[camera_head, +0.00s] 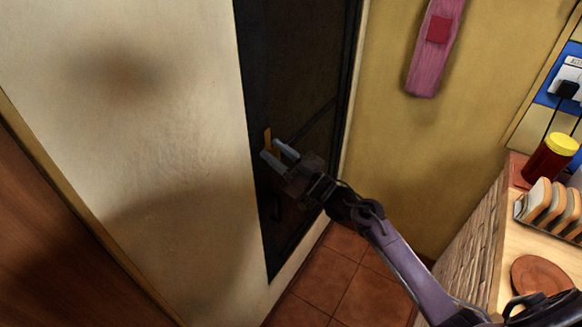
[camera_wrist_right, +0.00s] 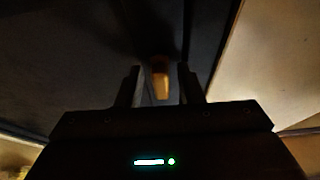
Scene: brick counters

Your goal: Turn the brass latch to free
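The brass latch (camera_head: 267,139) is a small upright yellow-brown bar on the dark door (camera_head: 300,60), near the door's left edge. My right gripper (camera_head: 272,151) reaches it from the lower right, with its fingers apart on either side of the latch's lower part. In the right wrist view the latch (camera_wrist_right: 160,78) shows between the two fingertips (camera_wrist_right: 160,85), with a gap visible to the fingers; whether either touches it I cannot tell. My left gripper is not in view.
A counter at right holds a toast rack (camera_head: 548,205), a jar with a yellow lid (camera_head: 552,157) and a brown plate (camera_head: 541,276). A pink board (camera_head: 434,45) hangs on the yellow wall.

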